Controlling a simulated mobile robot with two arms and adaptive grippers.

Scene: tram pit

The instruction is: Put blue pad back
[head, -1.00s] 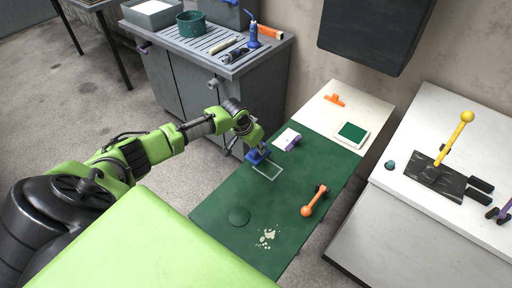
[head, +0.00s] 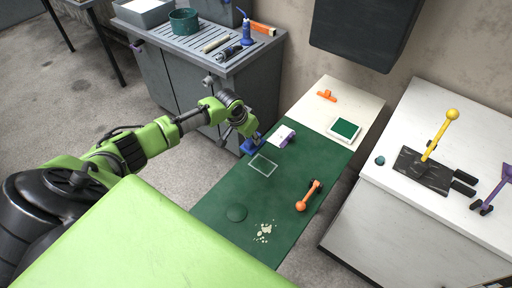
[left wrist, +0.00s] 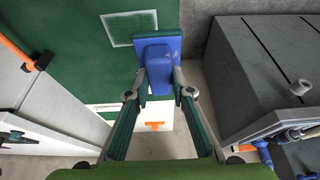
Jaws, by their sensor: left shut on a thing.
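My left gripper (head: 246,136) is shut on the blue pad (head: 251,147), a blue plate with a blue block as its grip. In the left wrist view the fingers (left wrist: 159,88) pinch the block of the blue pad (left wrist: 156,48). The pad appears at the left edge of the green mat (head: 225,190), partly over the floor beyond it. Its height above the mat is hard to tell. A pale rectangular outline (head: 263,165) lies on the mat just beside the pad and is empty. It also shows in the left wrist view (left wrist: 130,28). My right gripper is not in view.
A white card with a purple clip (head: 288,139), an orange handle (head: 308,195), a dark green disc (head: 236,213) and pale crumbs (head: 264,232) lie on the mat. A green-topped pad (head: 345,129) and orange clip (head: 326,95) sit behind. A grey cabinet (head: 183,85) stands at left.

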